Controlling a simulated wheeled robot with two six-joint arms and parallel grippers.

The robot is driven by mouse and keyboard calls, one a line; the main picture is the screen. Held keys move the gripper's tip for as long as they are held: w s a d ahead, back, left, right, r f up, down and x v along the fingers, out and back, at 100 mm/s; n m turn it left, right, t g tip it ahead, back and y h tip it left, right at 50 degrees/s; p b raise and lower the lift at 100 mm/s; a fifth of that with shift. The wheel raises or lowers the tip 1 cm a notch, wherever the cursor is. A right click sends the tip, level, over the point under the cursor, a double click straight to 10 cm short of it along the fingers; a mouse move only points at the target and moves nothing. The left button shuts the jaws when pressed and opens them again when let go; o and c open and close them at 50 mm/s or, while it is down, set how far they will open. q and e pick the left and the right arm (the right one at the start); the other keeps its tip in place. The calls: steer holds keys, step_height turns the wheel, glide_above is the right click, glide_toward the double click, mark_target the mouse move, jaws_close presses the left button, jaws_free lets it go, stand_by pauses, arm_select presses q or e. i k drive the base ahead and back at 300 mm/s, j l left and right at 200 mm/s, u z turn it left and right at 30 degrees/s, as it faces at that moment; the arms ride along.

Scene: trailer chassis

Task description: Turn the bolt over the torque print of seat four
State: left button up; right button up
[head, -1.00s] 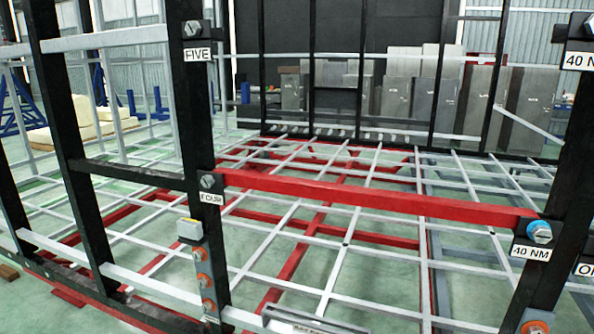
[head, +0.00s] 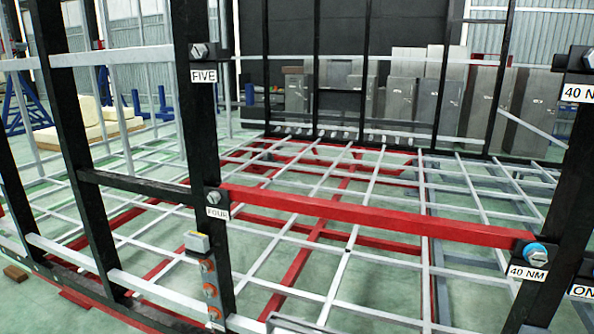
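At the bar's right end, a white "40 NM" print (head: 527,272) is on another black post. A bolt with a blue ring (head: 534,252) sits directly above that print. Neither of my grippers is in view.
Higher up are a "FIVE" label (head: 203,75) with its bolt (head: 199,51), and another "40 NM" print (head: 578,93). A white grid of bars lies behind the red bar.

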mark_target(536, 254)
steer(key=z, duration=1.3)
